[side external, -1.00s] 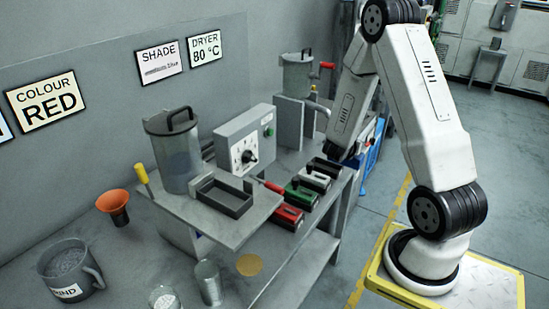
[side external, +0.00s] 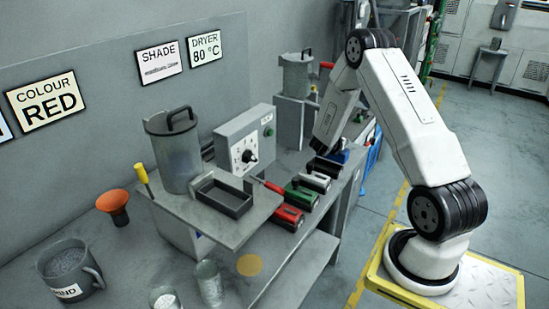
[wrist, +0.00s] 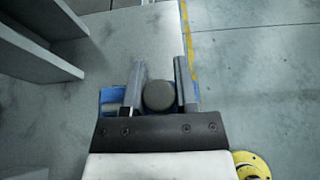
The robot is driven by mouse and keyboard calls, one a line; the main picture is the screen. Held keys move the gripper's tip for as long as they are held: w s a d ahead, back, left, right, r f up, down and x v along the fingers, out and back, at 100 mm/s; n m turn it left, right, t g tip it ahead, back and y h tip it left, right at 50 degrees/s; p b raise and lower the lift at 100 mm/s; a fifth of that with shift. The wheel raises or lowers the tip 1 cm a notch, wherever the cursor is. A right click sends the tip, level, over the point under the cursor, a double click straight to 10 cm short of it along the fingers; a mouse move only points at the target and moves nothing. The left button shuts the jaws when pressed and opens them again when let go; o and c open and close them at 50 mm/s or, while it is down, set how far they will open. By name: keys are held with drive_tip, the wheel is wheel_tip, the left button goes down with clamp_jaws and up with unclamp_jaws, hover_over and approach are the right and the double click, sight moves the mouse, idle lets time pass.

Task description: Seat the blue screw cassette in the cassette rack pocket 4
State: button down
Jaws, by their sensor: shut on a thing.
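The blue cassette (side external: 340,156) shows as a small blue patch under my gripper (side external: 326,148), at the far end of the cassette row. In the wrist view my gripper (wrist: 159,72) is shut on a dark round knob, with the blue cassette body (wrist: 112,97) showing below and beside the fingers. A red cassette (side external: 287,217), a green cassette (side external: 301,198), a white cassette (side external: 314,181) and a black cassette (side external: 325,165) sit in a row along the bench edge. The rack pockets, and any contact between the blue cassette and the rack, are hidden.
A grey open tray (side external: 222,196) and a metal canister (side external: 174,150) stand on a raised shelf left of the row. A control box (side external: 246,140) with a dial stands behind. The bench (wrist: 130,40) is bare ahead of my gripper, with its edge close on the right.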

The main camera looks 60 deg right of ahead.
sight(326, 156)
wheel_tip(326, 156, down, 5)
drive_tip(key=w+d, duration=0.2)
drive_tip(key=shift+w+d, duration=0.35)
drive_tip(key=shift+w, duration=0.05)
drive_tip(key=shift+w+d+f, duration=0.1)
drive_tip(key=shift+f, duration=0.75)
drive_tip(key=shift+w+d+f, duration=0.1)
drive_tip(key=shift+f, duration=0.75)
drive_tip(key=shift+c, duration=1.9)
unclamp_jaws()
drive_tip(key=shift+f, duration=0.15)
drive_tip(key=v, duration=1.2)
drive_tip(key=shift+r, duration=0.2)
